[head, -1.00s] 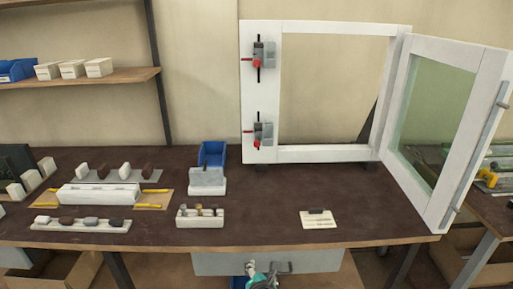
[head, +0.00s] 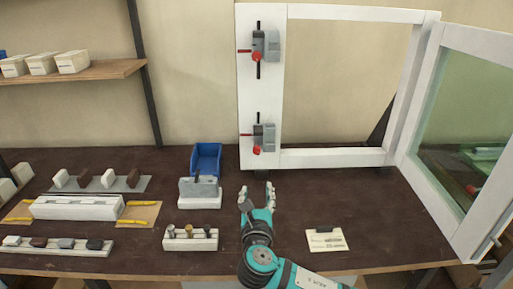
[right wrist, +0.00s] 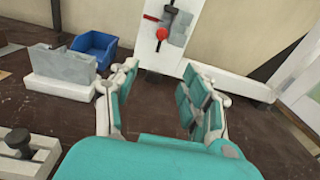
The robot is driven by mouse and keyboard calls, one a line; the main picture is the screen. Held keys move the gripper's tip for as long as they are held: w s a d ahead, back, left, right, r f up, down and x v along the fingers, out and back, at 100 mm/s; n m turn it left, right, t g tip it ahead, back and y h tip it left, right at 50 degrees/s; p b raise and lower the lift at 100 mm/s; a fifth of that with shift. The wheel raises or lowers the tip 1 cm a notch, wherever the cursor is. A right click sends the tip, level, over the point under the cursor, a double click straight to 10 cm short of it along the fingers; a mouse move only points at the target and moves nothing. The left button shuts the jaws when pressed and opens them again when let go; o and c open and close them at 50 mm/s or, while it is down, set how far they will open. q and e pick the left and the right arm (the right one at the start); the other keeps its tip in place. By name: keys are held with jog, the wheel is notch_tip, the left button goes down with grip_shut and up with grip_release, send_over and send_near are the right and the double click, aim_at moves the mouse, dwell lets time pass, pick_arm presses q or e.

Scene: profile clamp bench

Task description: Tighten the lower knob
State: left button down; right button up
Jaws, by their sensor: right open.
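The lower knob (head: 257,150) is a red knob on the grey lower clamp (head: 265,137), fixed to the left post of the white frame (head: 261,85). An upper clamp (head: 266,46) with its own red knob sits above it. In the right wrist view the lower knob (right wrist: 161,34) shows beyond the fingers. My right gripper (head: 257,190) is open and empty above the bench, below and in front of the lower knob and apart from it. Its two fingers also show in the right wrist view (right wrist: 158,105). My left gripper is not in view.
A blue bin (head: 206,158) and a grey block on a white base (head: 200,197) stand left of my right gripper. A holder with several pegs (head: 190,240) is nearer. The glazed sash (head: 470,130) stands open at the right.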

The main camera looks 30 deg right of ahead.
jog(key=p, duration=0.1)
send_near(256, 152)
jog(key=x, duration=0.7)
jog(key=shift+w+d+p, duration=0.15)
jog(key=shift+d+p, duration=0.05)
jog(key=shift+p, duration=0.1)
jog(key=shift+w+d+f, duration=0.1)
jog(key=shift+w+d, duration=0.15)
jog(key=shift+w, duration=0.1)
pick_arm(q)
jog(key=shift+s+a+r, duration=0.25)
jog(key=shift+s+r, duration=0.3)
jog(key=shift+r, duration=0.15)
pick_arm(e)
grip_shut()
